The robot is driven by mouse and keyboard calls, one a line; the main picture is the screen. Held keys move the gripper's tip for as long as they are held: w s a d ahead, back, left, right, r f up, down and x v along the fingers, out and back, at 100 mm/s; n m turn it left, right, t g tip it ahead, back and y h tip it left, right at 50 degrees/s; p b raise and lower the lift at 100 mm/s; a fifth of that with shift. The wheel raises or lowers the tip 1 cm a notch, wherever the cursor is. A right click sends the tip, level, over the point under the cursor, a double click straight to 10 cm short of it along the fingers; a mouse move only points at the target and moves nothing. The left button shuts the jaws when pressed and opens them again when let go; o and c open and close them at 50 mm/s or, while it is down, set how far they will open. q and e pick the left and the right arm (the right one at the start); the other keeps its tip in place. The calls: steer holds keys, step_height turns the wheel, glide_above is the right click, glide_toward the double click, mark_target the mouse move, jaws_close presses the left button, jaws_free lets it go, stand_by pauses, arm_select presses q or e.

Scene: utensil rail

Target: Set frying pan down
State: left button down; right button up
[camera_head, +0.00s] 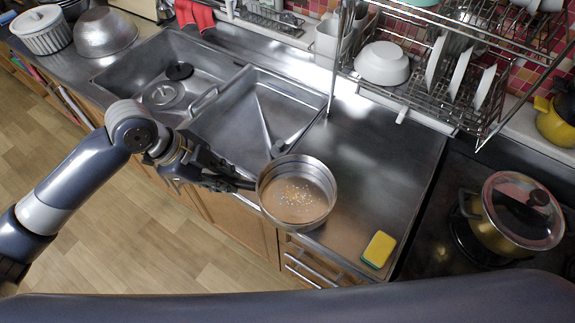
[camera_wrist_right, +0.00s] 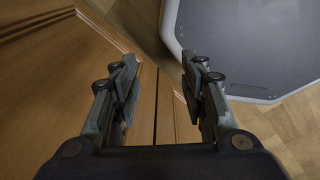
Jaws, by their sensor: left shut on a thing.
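The frying pan (camera_head: 297,222) is a round silver pan with small pale bits scattered inside. It is at the front edge of the steel counter, right of the sink, and looks roughly level. Whether it touches the counter or hangs just above it I cannot tell. My left gripper (camera_head: 240,183) reaches in from the left and is shut on the pan at its left side; the handle is mostly hidden by the fingers. My right gripper (camera_wrist_right: 160,95) is open and empty in the right wrist view, above wooden cabinet fronts. The head view does not show it.
A steel counter (camera_head: 375,165) has free room behind and right of the pan. A yellow sponge (camera_head: 379,249) lies at its front right. A lidded pot (camera_head: 515,215) stands on the stove. A dish rack (camera_head: 425,85) hangs behind; the sink (camera_head: 225,125) is left.

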mark_target(278, 168)
arm_select(q)
steer(key=w+d+p, duration=0.1)
steer(key=d, duration=0.3)
steer(key=w+d+p, duration=0.1)
steer(key=w+d, duration=0.1)
steer(key=d, duration=0.2)
steer(key=w+d+f+p, duration=0.1)
steer(key=w+d, duration=0.1)
steer(key=d, duration=0.2)
steer(key=shift+w, duration=0.15)
steer(key=shift+d+f, duration=0.1)
step_height(278, 168, down, 3)
steer(key=shift+r+p, duration=0.1)
steer(key=shift+p, duration=0.65)
steer(key=shift+f, duration=0.3)
steer(key=c, duration=1.5)
jaws_free()
